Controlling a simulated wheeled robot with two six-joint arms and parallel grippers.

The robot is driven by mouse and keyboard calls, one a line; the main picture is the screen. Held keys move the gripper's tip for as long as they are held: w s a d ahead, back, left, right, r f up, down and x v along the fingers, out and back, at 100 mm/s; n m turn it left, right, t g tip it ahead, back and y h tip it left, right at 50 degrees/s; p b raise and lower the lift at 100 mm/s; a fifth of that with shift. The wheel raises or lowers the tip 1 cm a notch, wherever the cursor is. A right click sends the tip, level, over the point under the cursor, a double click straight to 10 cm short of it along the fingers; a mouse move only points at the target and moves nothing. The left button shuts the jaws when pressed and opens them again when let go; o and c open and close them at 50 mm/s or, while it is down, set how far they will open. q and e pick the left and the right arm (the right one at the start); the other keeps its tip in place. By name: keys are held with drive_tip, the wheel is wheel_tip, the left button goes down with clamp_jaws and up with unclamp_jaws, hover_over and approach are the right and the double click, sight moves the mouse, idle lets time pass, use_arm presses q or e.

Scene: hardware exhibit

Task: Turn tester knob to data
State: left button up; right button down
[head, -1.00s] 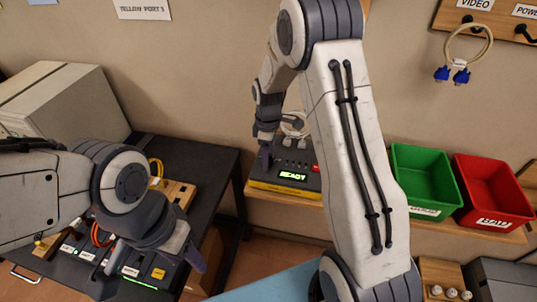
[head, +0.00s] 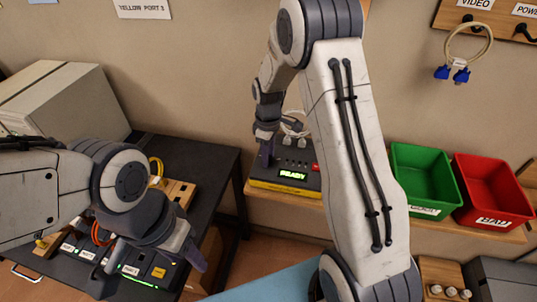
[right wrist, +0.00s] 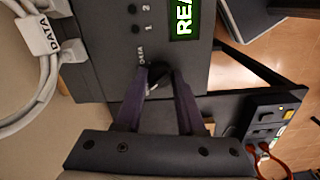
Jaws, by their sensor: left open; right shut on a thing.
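The tester (head: 272,186) is a dark box with a yellow lower edge on the wall-side shelf. Its green display (head: 292,175) reads READY. My right gripper (head: 266,160) reaches down to the tester's left part. In the right wrist view its two purple fingers (right wrist: 160,82) are shut on the dark knob (right wrist: 157,78), next to a DATA mark on the panel. The fingers hide most of the knob, so I cannot tell its exact pointing. My left gripper (head: 152,268) is open and empty above the dark table's port panel (head: 158,273).
White cables (right wrist: 45,75), one tagged DATA, lie beside the tester. A green bin (head: 424,168) and a red bin (head: 490,190) stand right of it. A blue-ended cable (head: 460,68) hangs on the wall. My right arm crosses the middle of the head view.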

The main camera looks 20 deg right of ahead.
drive_tip(key=m, duration=0.4)
drive_tip(key=shift+m, duration=0.3)
drive_tip(key=m, duration=0.4)
drive_tip(key=shift+m, duration=0.3)
drive_tip(key=m, duration=0.4)
drive_tip(key=shift+m+p, duration=0.3)
drive_tip(key=shift+p, duration=0.05)
drive_tip(key=shift+m, duration=2.1)
drive_tip(key=c, duration=0.5)
unclamp_jaws()
wheel_tip(320, 180, up, 11)
drive_tip(key=shift+f+b, duration=0.2)
drive_tip(key=shift+b, duration=0.7)
